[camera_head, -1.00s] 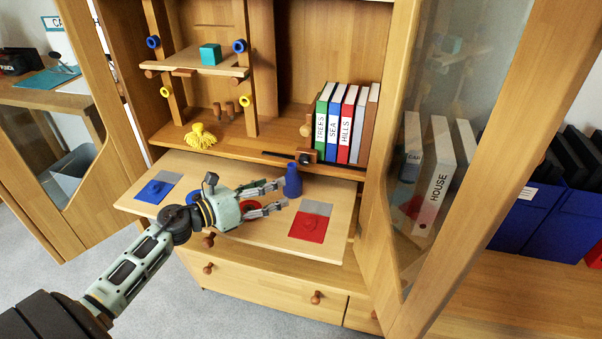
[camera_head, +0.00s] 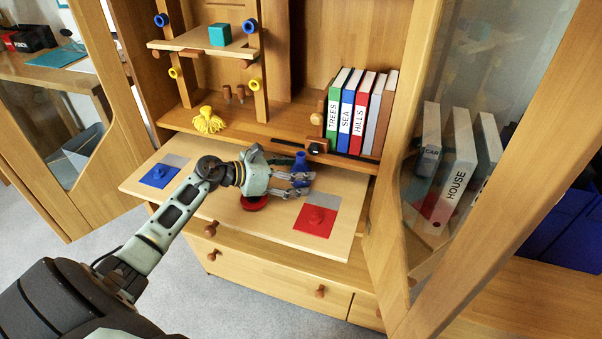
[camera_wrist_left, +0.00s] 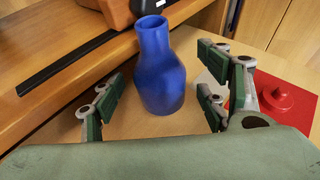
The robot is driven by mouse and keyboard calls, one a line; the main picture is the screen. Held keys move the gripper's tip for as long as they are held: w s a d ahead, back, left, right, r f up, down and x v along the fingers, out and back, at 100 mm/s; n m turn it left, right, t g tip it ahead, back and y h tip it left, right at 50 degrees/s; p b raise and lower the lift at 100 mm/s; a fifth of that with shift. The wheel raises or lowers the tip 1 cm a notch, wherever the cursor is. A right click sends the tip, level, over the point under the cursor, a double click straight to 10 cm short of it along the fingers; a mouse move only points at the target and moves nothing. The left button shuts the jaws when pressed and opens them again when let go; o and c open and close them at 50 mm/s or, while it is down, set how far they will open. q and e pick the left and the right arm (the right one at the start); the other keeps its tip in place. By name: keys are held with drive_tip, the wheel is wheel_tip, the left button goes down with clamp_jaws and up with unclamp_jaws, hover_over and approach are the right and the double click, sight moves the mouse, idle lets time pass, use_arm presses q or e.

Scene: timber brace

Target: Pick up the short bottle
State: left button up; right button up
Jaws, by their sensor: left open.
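A short blue bottle (camera_head: 301,163) stands upright on the pull-out wooden board of the cabinet. It also shows in the left wrist view (camera_wrist_left: 159,75), standing between and a little beyond my open fingers. My left gripper (camera_head: 296,184) reaches in from the left, low over the board, with its fingers open around the lower part of the bottle. In the left wrist view the left gripper (camera_wrist_left: 158,108) shows green finger pads on both sides, with gaps to the bottle. My right gripper is not in view.
A red knobbed plate (camera_head: 316,220) lies right of the bottle, and a red disc (camera_head: 254,202) lies under my arm. A blue plate (camera_head: 160,176) lies at the left. Binders (camera_head: 346,116) stand on the shelf behind. An open glass door (camera_head: 450,140) stands at the right.

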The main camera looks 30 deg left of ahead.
use_arm(q)
drive_tip(key=shift+w, duration=0.1)
drive_tip(key=shift+c, duration=0.3)
drive_tip(key=c, duration=1.3)
drive_tip(key=shift+r, duration=0.25)
